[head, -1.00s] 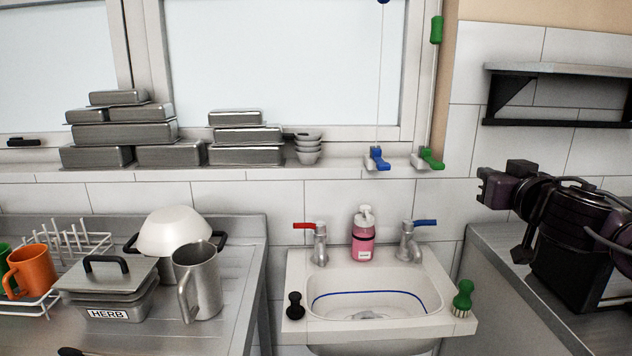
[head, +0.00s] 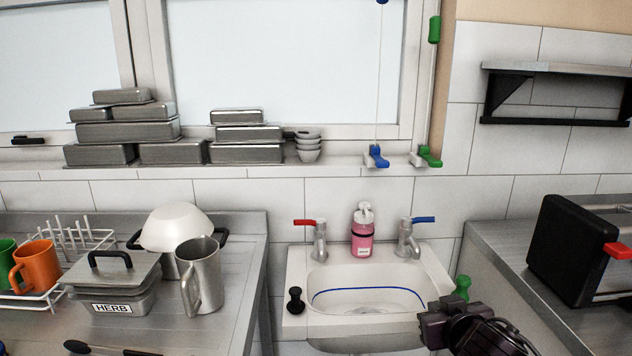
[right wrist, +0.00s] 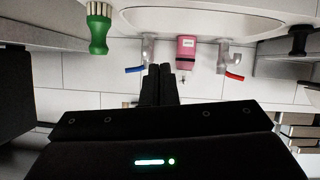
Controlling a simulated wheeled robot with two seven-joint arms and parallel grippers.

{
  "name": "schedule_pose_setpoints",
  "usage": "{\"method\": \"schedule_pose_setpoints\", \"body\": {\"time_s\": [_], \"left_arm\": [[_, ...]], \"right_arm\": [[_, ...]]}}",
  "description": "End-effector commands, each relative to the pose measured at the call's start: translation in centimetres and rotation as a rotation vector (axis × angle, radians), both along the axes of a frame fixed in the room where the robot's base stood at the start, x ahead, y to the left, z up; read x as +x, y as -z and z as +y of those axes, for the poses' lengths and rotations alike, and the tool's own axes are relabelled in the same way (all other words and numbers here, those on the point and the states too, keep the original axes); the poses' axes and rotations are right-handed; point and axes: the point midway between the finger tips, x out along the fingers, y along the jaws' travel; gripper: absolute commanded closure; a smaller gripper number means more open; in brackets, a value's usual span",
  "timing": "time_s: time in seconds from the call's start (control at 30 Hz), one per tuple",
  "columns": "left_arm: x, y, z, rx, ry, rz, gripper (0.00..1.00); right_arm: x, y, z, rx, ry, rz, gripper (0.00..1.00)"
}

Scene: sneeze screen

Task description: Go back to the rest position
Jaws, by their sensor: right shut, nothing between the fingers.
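My right gripper (head: 437,322) is in front of the basin's front right edge in the head view. It is shut and holds nothing. In the right wrist view its fingers (right wrist: 160,70) are together and point toward the sink, which shows upside down there. My left gripper is not in view.
The white sink (head: 300,326) has a red tap (head: 319,240), a blue tap (head: 408,240) and a pink soap bottle (head: 362,232). A green brush (head: 462,286) sits partly behind my right arm. A black appliance (head: 575,250) stands on the right counter. A metal jug (head: 200,275) stands left.

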Motion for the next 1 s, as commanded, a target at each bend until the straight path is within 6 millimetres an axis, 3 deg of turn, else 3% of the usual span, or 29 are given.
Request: {"method": "schedule_pose_setpoints", "body": {"time_s": [0.03,0.1,0.23,0.43,0.73,1.0], "left_arm": [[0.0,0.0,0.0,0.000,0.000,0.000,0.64],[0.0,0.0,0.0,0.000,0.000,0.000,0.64],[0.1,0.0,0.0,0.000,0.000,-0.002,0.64],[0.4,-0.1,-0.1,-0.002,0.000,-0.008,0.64],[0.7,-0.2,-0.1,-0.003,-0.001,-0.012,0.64],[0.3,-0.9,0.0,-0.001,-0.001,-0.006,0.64]], "right_arm": [[-2.3,3.3,0.9,0.003,0.002,0.082,1.00],[-5.5,6.8,1.6,-0.006,0.009,0.190,1.00],[-11.0,11.5,2.2,-0.017,0.011,0.372,1.00],[-17.5,15.5,2.6,-0.012,-0.002,0.579,1.00],[-25.6,18.5,3.1,0.022,-0.035,0.824,1.00],[-23.8,25.2,3.3,0.013,-0.040,0.847,1.00]]}}
